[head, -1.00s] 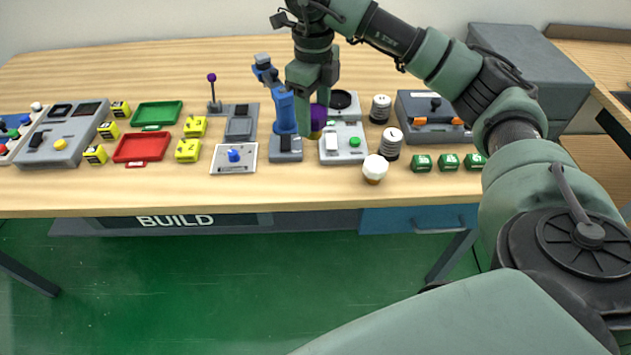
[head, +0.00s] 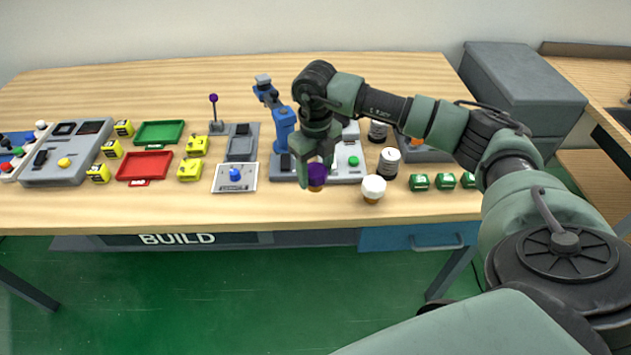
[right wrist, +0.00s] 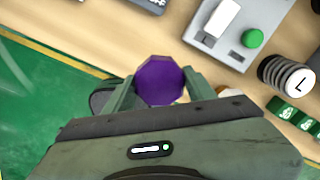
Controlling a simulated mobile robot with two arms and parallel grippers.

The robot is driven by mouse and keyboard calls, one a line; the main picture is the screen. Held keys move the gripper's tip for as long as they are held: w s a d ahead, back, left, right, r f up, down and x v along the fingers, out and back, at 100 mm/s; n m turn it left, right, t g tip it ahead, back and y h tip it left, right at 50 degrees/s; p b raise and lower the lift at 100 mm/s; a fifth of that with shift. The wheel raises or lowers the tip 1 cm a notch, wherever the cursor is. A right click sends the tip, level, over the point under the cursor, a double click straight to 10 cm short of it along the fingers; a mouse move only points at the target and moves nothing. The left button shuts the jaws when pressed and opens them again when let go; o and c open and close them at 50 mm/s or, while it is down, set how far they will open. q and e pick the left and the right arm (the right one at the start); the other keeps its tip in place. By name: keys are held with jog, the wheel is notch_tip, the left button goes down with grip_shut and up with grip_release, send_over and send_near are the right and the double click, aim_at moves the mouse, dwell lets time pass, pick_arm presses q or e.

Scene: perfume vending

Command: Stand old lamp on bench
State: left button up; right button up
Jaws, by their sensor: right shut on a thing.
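My right gripper (head: 315,170) points down over the front part of the wooden bench (head: 290,210). It is shut on a purple lamp (head: 317,177) with an orange-brown base. In the right wrist view the purple top (right wrist: 159,80) sits between the two fingers, and its base is hidden under it. The lamp looks upright and low, close to the bench top; I cannot tell whether its base touches. A white lamp (head: 373,187) with a brown base stands on the bench just to its right. My left gripper is not in view.
Behind the lamp is a grey station with a green button (head: 353,161). A blue arm-shaped device (head: 284,128) stands to its left. A dark jar with a white lid (head: 389,160) and several green cubes (head: 445,181) lie right. The bench's front strip is clear.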

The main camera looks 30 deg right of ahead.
aim_at(315, 185)
notch_tip(315, 185, down, 4)
jog(key=shift+f+p, duration=0.1)
jog(key=shift+p, duration=0.3)
jog(key=shift+f, duration=0.25)
jog(key=shift+f, duration=0.15)
jog(key=o, duration=1.4)
jog(key=shift+o, duration=0.2)
